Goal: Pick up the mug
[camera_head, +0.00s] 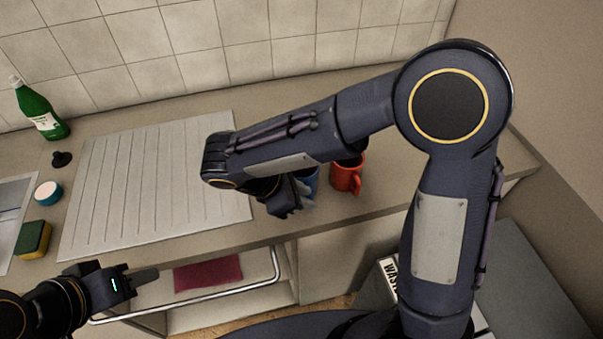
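A red-orange mug (345,178) stands on the counter right of the metal drainboard, its handle towards the right front. My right arm passes over it and hides part of its top. A blue mug (311,180) stands just left of it, mostly hidden behind my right arm and gripper. My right gripper (290,205) is at the blue mug, near the counter's front edge. Its fingers are dark and overlapped, so whether it is open or holds anything does not show. My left gripper (146,276) is at lower left, in front of the counter, seen side-on and away from the mugs.
The ribbed drainboard (150,190) is bare. A green bottle (42,112), a black stopper (62,158), a teal-and-white round item (48,192) and a sponge (33,239) are at left by the sink. A bin (386,282) stands at lower right.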

